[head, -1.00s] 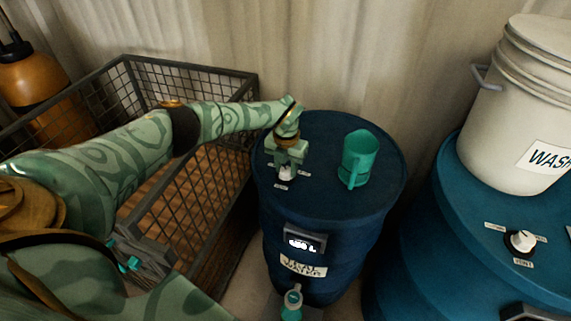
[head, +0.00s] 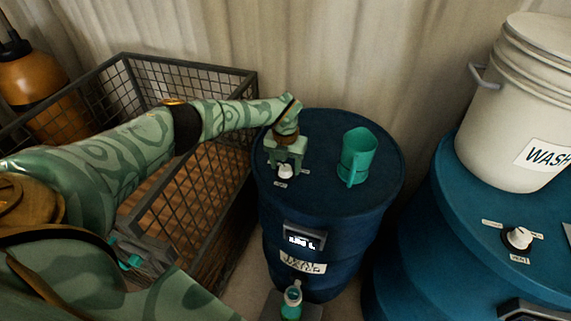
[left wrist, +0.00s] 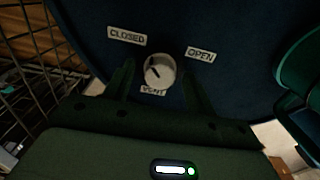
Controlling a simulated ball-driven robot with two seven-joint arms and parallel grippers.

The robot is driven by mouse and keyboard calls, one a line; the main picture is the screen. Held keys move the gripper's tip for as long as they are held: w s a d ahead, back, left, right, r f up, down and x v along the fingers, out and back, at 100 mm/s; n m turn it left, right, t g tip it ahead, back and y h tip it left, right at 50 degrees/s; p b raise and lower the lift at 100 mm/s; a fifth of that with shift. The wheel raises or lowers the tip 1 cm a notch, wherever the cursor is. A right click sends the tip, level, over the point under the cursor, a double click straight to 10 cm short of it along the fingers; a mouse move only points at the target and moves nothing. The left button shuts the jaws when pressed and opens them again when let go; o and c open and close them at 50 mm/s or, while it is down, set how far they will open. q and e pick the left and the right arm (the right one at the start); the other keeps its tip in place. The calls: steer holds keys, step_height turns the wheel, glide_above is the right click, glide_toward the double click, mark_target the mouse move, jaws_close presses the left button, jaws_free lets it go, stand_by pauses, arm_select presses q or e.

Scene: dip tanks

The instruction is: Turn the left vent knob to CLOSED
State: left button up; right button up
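The left vent knob (head: 285,171) is a small white knob on the lid of the dark blue drum (head: 330,205). In the left wrist view the knob (left wrist: 160,71) sits between the CLOSED label (left wrist: 127,36) and the OPEN label (left wrist: 201,54). A dark mark on its face lies at the upper left, on the CLOSED side. My left gripper (head: 286,163) is at the knob, and in the left wrist view its two fingers (left wrist: 159,84) stand apart on either side, with gaps visible. The VENT label (left wrist: 153,91) is partly hidden. My right gripper is not in view.
A teal jug (head: 358,156) stands on the same lid, right of my left gripper. A wire crate (head: 215,165) is at the left, under my arm. A second blue drum (head: 470,240) with another white knob (head: 518,238) and a white bucket (head: 515,110) stands at the right.

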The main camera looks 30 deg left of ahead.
mark_target(286, 168)
arm_select(q)
step_height(286, 168, up, 16)
steer(key=p, duration=0.3)
steer(key=shift+r, duration=0.15)
stand_by(0.4)
